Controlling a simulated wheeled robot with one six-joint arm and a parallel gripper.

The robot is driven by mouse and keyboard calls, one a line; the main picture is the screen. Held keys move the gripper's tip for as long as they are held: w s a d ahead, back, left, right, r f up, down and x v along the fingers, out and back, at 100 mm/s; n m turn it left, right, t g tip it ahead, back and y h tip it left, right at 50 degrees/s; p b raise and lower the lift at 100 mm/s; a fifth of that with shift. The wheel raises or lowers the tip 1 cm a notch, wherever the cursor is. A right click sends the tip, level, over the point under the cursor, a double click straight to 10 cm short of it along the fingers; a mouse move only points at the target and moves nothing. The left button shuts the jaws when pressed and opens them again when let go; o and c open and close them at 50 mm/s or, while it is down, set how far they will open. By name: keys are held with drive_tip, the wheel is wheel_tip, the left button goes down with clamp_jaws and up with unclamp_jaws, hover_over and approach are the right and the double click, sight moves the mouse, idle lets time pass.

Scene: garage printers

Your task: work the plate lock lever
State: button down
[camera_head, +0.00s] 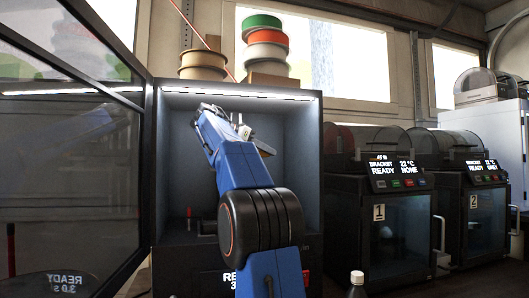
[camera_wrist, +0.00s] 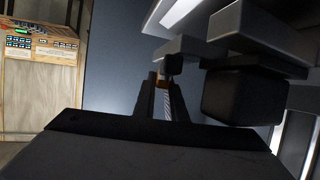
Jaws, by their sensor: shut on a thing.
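My gripper (camera_head: 240,128) is inside the open, lit chamber of the left machine in the head view, high up near the back. In the wrist view its two dark fingers (camera_wrist: 164,88) are close together, shut on a small dark part at their tips. This looks like the knob end of the plate lock lever (camera_wrist: 173,65), just under a grey bar. The contact is small and dark, and my arm hides most of it in the head view. A large dark block (camera_wrist: 243,97) hangs right of the fingers.
The chamber's glass door (camera_head: 70,150) stands open at left. Spools (camera_head: 265,37) sit on top of the machine. Two closed printers (camera_head: 395,225) stand at right. A bottle (camera_head: 357,284) is at the front. A wooden panel with labels (camera_wrist: 40,75) shows at left in the wrist view.

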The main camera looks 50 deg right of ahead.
drive_tip(key=shift+s+a+m+g+y, duration=0.1)
drive_tip(key=shift+s+m+g+y, duration=0.15)
drive_tip(key=shift+m+g, duration=0.3)
drive_tip(key=shift+s+a+m+g+y, duration=0.15)
drive_tip(key=shift+m+g+y, duration=0.1)
drive_tip(key=shift+m+g, duration=0.3)
drive_tip(key=shift+s, duration=0.1)
drive_tip(key=c, duration=1.8)
unclamp_jaws()
drive_tip(key=shift+v, duration=3.75)
